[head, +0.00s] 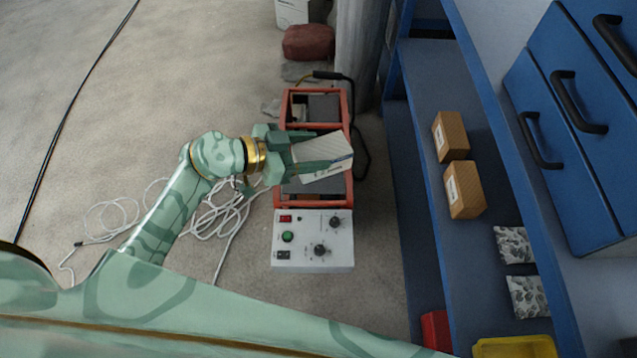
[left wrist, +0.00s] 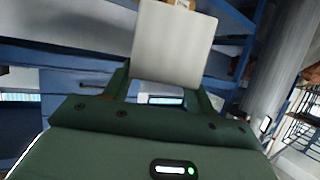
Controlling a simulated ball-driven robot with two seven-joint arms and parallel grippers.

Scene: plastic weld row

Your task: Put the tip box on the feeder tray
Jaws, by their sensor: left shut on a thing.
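The tip box, a pale grey-white box (head: 335,153), is held between the fingers of my left gripper (head: 305,152), which is shut on it. In the left wrist view the box (left wrist: 172,45) stands up from between the fingers (left wrist: 165,88), its broad face plain. The box is over the orange-red framed machine (head: 345,190) and hides its middle. Dark grey flat plates show inside the frame, one beyond the box (head: 324,107) and one nearer (head: 300,187). I cannot tell for sure which plate is the feeder tray. My right gripper is not in view.
A control box with knobs (head: 312,240) adjoins the machine's near end. A blue shelf (head: 415,150) on the right holds two brown cartons (head: 451,136), patterned packets and a yellow bin (head: 515,347). White cable (head: 215,215) lies on the floor left. A grey post (head: 358,45) stands behind.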

